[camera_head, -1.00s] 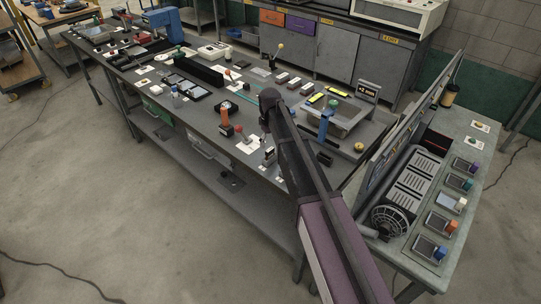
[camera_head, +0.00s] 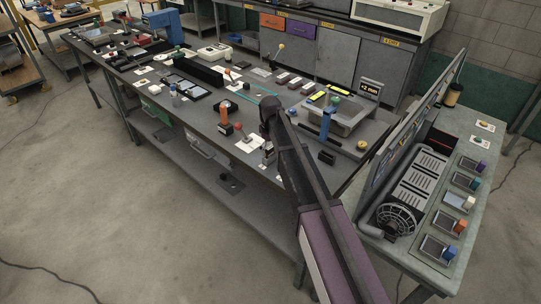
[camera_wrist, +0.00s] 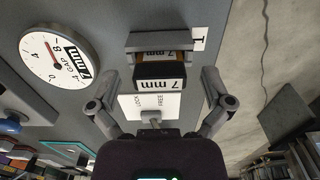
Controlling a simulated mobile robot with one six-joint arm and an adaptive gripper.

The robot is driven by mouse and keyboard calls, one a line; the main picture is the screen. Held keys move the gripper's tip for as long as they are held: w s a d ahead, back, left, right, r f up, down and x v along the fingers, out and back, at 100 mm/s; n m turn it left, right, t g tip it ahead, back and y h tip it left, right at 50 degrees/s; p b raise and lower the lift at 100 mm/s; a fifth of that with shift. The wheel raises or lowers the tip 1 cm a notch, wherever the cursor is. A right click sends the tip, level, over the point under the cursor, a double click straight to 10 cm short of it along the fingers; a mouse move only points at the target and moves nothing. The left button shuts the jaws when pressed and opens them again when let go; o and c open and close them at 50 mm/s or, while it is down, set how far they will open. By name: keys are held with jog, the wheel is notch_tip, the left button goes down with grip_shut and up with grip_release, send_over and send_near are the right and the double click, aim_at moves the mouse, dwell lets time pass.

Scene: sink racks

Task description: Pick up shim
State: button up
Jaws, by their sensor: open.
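In the wrist view, my gripper (camera_wrist: 159,76) is open, with one finger on each side of a dark block (camera_wrist: 160,72). The block has an orange-brown band and a white "7 mm" label, and it looks like the shim. It sits at a grey holder (camera_wrist: 160,40) that also carries a "7 mm" marking. The fingers appear apart from the block; the height gap is hard to judge. A white card marked "LOCK" and "FREE" (camera_wrist: 135,105) lies closer to my palm, with a small grey lever (camera_wrist: 150,118) over it. In the head view, my arm hides much of this spot.
A round white dial (camera_wrist: 58,60) marked "7 mm" stands left of the holder in the wrist view. A panel stands on the right bench (camera_head: 485,200).

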aim_at(271, 147)
jog(key=shift+c, duration=0.2)
dwell(0.3)
jog(key=shift+s+r, duration=0.1)
jog(key=c, duration=1.2)
jog(key=shift+o, duration=0.2)
jog(key=shift+r, duration=0.15)
jog(key=shift+r+p, duration=0.15)
jog(key=shift+p, duration=0.25)
notch_tip(271, 147, up, 9)
jog(key=p, duration=0.9)
jog(key=shift+r, duration=0.15)
